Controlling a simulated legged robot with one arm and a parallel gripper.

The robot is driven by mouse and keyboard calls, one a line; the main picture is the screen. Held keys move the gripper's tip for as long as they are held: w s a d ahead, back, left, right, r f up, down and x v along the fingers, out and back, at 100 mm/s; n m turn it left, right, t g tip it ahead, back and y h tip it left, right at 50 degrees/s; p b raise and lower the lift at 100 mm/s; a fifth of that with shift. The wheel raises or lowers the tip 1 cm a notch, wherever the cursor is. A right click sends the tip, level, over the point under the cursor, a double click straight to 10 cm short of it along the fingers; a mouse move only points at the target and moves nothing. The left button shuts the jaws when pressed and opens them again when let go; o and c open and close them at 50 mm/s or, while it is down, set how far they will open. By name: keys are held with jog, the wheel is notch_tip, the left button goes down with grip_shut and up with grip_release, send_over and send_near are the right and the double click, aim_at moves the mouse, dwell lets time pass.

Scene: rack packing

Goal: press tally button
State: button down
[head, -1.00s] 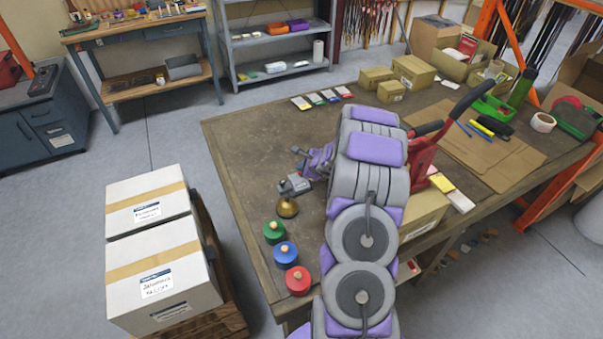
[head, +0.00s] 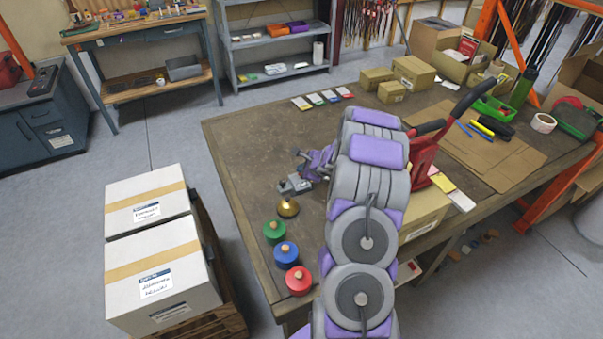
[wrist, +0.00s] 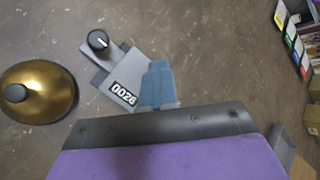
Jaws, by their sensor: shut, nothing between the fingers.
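The tally counter (wrist: 117,80) is a small grey device on the brown table, with a black knob at its far-left end and a number window reading 0026. In the head view the counter (head: 295,185) lies just behind the brass bell. My gripper (wrist: 158,72) shows as shut blue-grey fingers over the table at the counter's right end, empty. I cannot tell whether the fingertips touch the counter. No separate tally button can be made out. In the head view my gripper (head: 308,170) is small, just beyond the counter.
The brass bell (wrist: 40,92) stands left of the counter; it also shows in the head view (head: 287,207). Green (head: 274,231), blue (head: 286,254) and red (head: 298,280) knobbed discs line the table's left edge. Coloured cards (head: 322,98) lie toward the back. The table left of my arm is mostly clear.

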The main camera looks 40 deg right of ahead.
jog(key=shift+r+p, duration=0.7)
jog(key=shift+r, duration=0.25)
notch_tip(320, 180, up, 5)
jog(key=p, duration=0.4)
dwell(0.9)
